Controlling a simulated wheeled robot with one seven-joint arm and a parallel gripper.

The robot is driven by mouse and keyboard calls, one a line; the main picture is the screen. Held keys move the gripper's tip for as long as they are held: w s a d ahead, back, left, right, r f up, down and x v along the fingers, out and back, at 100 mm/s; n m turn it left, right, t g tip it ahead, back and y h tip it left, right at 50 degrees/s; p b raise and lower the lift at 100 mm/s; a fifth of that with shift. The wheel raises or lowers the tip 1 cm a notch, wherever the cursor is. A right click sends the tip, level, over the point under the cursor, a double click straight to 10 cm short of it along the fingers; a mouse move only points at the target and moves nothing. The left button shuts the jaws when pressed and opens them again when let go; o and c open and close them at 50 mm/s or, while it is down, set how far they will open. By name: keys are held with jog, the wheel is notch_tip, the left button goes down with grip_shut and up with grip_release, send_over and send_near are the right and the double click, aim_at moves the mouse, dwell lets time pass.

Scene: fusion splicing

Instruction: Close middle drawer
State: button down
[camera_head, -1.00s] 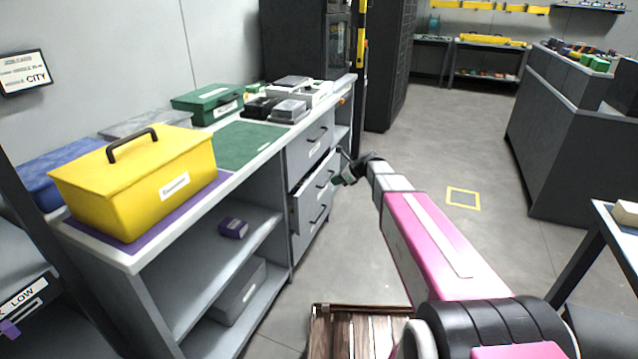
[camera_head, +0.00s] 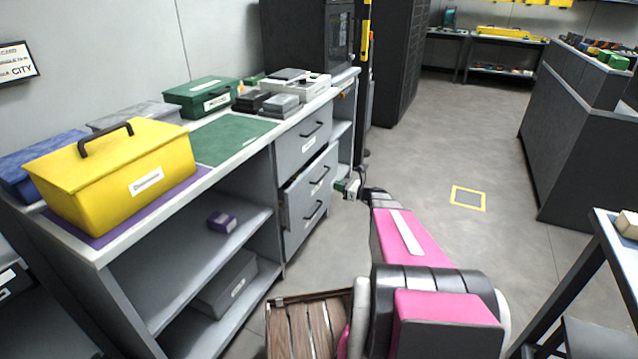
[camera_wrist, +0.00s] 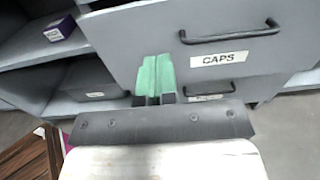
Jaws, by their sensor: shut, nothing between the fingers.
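The middle drawer (camera_head: 308,192) of the grey cabinet stands out partly open, its front ahead of the drawers above and below. Its black handle (camera_head: 320,175) shows in the head view. In the wrist view a drawer front labelled CAPS (camera_wrist: 245,65) fills the upper right, with a black handle (camera_wrist: 230,36). My gripper (camera_head: 347,187) is just right of the drawer front in the head view. Its green fingertips (camera_wrist: 153,78) are together and empty, at the left part of the CAPS front, left of the handle. I cannot tell whether they touch it.
The top drawer (camera_head: 306,137) is shut. The lower drawer (camera_head: 306,223) is below. A yellow toolbox (camera_head: 120,180) and a green case (camera_head: 203,96) stand on the worktop. A wooden slatted thing (camera_head: 310,328) is near my base. The floor (camera_head: 430,150) to the right is clear.

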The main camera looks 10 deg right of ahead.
aim_at(306, 177)
jog(key=x, duration=1.3)
jog(key=shift+x, duration=2.45)
jog(key=shift+w, duration=0.15)
